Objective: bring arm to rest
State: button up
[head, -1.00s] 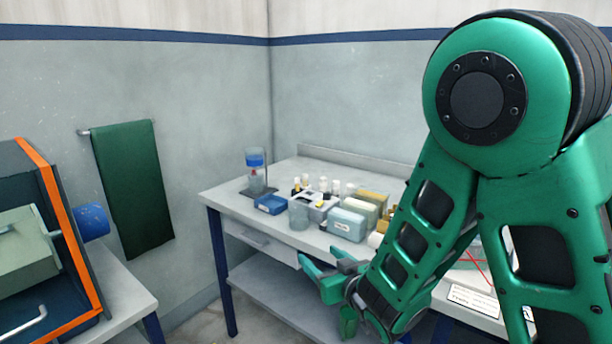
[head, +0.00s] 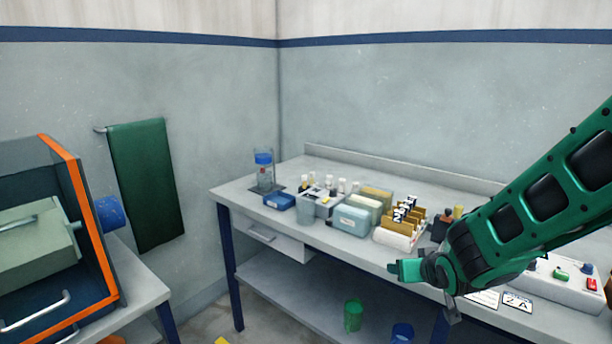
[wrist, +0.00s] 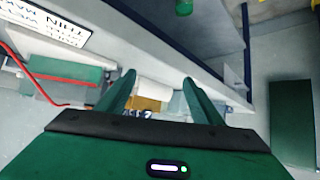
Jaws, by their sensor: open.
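My gripper (head: 398,270) is at the front edge of the workbench, in front of the rack of upright brown and white pieces in the head view. My green arm comes in from the right side of that view. In the wrist view my gripper (wrist: 160,92) shows two green fingers spread apart with nothing held between them. A white and brown object (wrist: 152,95) shows beyond the fingers, apart from them.
The workbench (head: 237,197) carries a blue tray (head: 278,201), a pale box (head: 352,219), a slotted rack (head: 395,238) and a control box (head: 566,287). An orange-edged cabinet (head: 78,190) stands at left. A green cup (head: 353,315) sits on the lower shelf.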

jog(key=s+d+m+g+h, duration=0.2)
jog(key=s+d+g, duration=0.1)
jog(key=s+d, duration=0.55)
jog(key=s+d+r+m+g, duration=0.1)
jog(key=s+d+g, duration=0.1)
jog(key=s, duration=0.6)
jog(key=s+d+r+m+g+y, duration=0.1)
jog(key=s+d+r+m+g, duration=0.1)
jog(key=s, duration=0.6)
jog(key=s+d+r+m+g+y, duration=0.1)
jog(key=s+d+g, duration=0.1)
jog(key=s, duration=0.7)
jog(key=shift+d+r+m+g, duration=0.3)
jog(key=shift+r+g, duration=0.1)
jog(key=shift+g, duration=0.4)
